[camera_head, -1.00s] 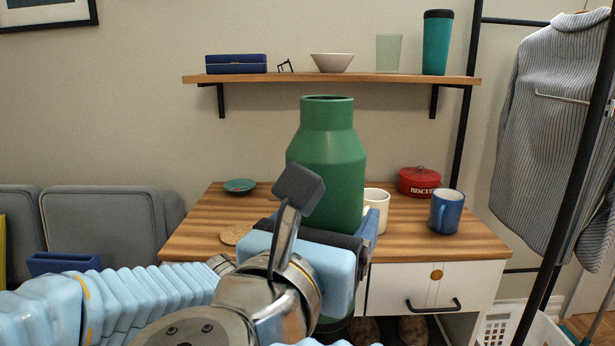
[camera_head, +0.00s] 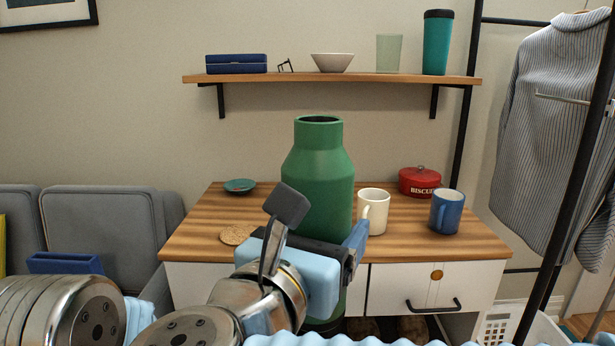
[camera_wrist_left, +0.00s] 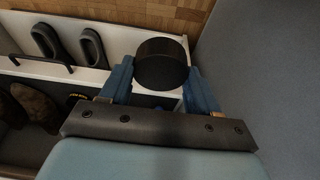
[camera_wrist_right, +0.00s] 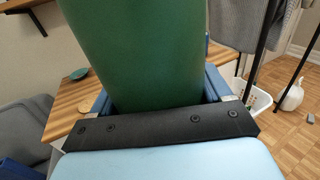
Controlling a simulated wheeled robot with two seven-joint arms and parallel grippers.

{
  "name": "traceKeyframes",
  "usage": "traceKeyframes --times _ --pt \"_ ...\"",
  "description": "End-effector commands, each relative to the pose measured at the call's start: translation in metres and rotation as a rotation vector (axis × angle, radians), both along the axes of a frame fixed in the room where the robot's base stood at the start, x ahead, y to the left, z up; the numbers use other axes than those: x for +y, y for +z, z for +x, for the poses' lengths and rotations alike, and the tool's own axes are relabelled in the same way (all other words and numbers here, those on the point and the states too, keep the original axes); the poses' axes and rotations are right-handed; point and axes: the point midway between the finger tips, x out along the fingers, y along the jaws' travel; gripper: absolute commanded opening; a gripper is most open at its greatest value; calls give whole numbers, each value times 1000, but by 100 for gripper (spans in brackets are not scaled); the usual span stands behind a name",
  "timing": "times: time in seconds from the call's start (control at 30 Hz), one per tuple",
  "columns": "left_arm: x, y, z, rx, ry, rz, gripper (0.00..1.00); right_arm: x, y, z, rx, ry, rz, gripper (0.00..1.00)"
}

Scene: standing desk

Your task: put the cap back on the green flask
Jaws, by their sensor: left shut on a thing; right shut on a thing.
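The green flask (camera_head: 318,170) is upright in the head view, its open mouth up and no cap on it. My right gripper (camera_wrist_right: 158,92) is shut around the flask's body, which fills the middle of the right wrist view (camera_wrist_right: 150,45). In the head view its hand hides the flask's lower part. The black round cap (camera_wrist_left: 162,62) is between the fingers of my left gripper (camera_wrist_left: 160,78), shut on it in the left wrist view. I cannot make out the cap or the left fingers in the head view.
Behind the flask stands a wooden-topped desk (camera_head: 205,225) with a white mug (camera_head: 374,215), a blue mug (camera_head: 446,212), a red biscuit tin (camera_head: 419,182), a cork coaster (camera_head: 237,235) and a teal dish (camera_head: 239,186). A wall shelf (camera_head: 330,78) is above. A clothes rack is right.

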Motion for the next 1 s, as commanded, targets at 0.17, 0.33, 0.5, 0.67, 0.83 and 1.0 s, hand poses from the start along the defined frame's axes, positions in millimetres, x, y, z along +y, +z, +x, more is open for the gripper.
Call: traceKeyframes --times 0.17,0.33,0.5,0.67,0.83,1.0 --pt "0 0 0 0 1 0 32 5 -32 25 3 -45 -2 11" --pt "0 1 0 0 2 0 32 5 -80 59 6 -108 -1 11" --pt "0 1 0 0 2 0 32 -7 -153 100 6 -189 -3 11" --pt "0 1 0 0 3 0 32 -34 -234 130 6 -269 -6 11" --pt "0 1 0 0 3 0 32 -76 -317 147 3 -344 -10 11" --pt "0 1 0 0 3 0 32 -124 -392 146 3 -406 -12 11"
